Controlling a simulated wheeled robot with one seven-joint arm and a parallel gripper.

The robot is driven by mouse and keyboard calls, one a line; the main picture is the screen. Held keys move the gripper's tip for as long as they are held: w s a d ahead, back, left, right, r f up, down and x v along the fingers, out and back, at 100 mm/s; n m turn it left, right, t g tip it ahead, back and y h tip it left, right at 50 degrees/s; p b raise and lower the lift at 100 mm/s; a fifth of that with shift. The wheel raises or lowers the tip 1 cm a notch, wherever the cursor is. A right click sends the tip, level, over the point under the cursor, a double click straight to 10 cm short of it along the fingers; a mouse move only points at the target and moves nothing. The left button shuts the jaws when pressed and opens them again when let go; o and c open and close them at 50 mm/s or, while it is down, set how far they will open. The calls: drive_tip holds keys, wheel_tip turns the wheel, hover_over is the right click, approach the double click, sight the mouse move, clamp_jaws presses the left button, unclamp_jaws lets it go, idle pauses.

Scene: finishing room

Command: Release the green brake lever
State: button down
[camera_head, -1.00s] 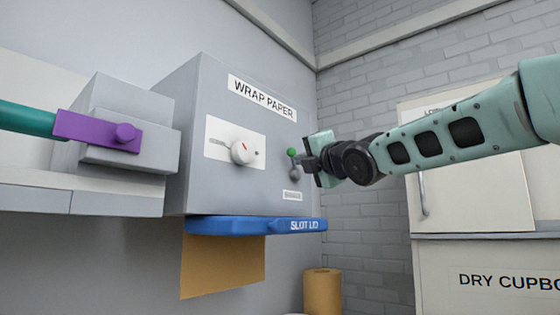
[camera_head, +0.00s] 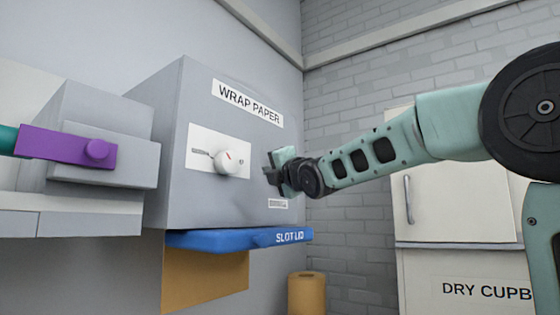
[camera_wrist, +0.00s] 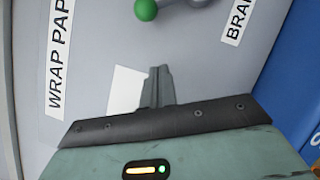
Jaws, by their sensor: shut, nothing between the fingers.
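The green brake lever (camera_wrist: 146,9) shows at the top edge of the wrist view as a round green knob beside a grey arm on the box face. In the head view it is hidden behind my gripper. My gripper (camera_head: 268,172) is in front of the right part of the grey WRAP PAPER box (camera_head: 215,105). In the wrist view my gripper (camera_wrist: 158,72) has its fingers together and empty, and the green knob lies apart from the tips, above them in the picture. A partly cut-off label starting "BRA" (camera_wrist: 238,20) is to the right.
A white dial (camera_head: 231,162) is on the box, left of my gripper. A blue slot lid (camera_head: 240,238) juts out below, with brown paper (camera_head: 205,277) hanging under it. A purple bracket (camera_head: 65,147) is at the left. A cupboard (camera_head: 455,200) stands at the right.

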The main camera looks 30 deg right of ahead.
drive_tip(key=shift+w+r+p, duration=0.3)
drive_tip(key=shift+w, duration=0.25)
drive_tip(key=shift+w+r+p, duration=0.25)
drive_tip(key=shift+w, duration=0.3)
drive_tip(key=d+p, duration=0.1)
drive_tip(key=d+r+p, duration=0.1)
drive_tip(key=p, duration=0.1)
drive_tip(key=shift+w+d+r, duration=0.15)
drive_tip(key=shift+d, duration=0.05)
drive_tip(key=shift+w+d+p, duration=0.15)
drive_tip(key=shift+d+p, duration=0.35)
drive_tip(key=shift+d, duration=0.1)
drive_tip(key=shift+r+b, duration=0.1)
drive_tip(key=shift+b, duration=0.45)
